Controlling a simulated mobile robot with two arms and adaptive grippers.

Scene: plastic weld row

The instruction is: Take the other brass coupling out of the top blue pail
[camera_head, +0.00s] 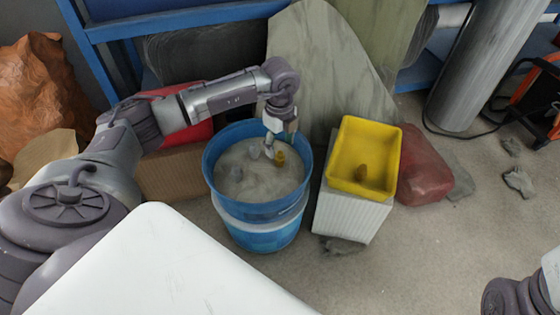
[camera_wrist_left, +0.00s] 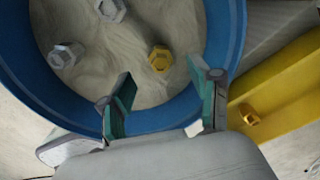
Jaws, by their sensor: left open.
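The top blue pail (camera_head: 213,178) stands on another blue pail and holds pale, sand-like fill. A brass coupling (camera_head: 281,158) lies in the fill towards the pail's right side; it also shows in the left wrist view (camera_wrist_left: 160,58), in the fill ahead of my fingers. My left gripper (camera_head: 270,147) reaches down into the pail beside this coupling. In the left wrist view its two green-padded fingers (camera_wrist_left: 160,97) are apart with nothing between them. Another brass coupling (camera_head: 361,173) lies in the yellow tray (camera_head: 348,133). My right gripper is not in view.
Grey fittings (camera_wrist_left: 63,55) also lie in the pail's fill. The yellow tray sits on a pale ribbed block (camera_head: 345,217) right of the pails. A red sack (camera_head: 424,168), a cardboard box (camera_head: 165,175) and a grey slab (camera_head: 315,70) stand close around. Open floor lies in front.

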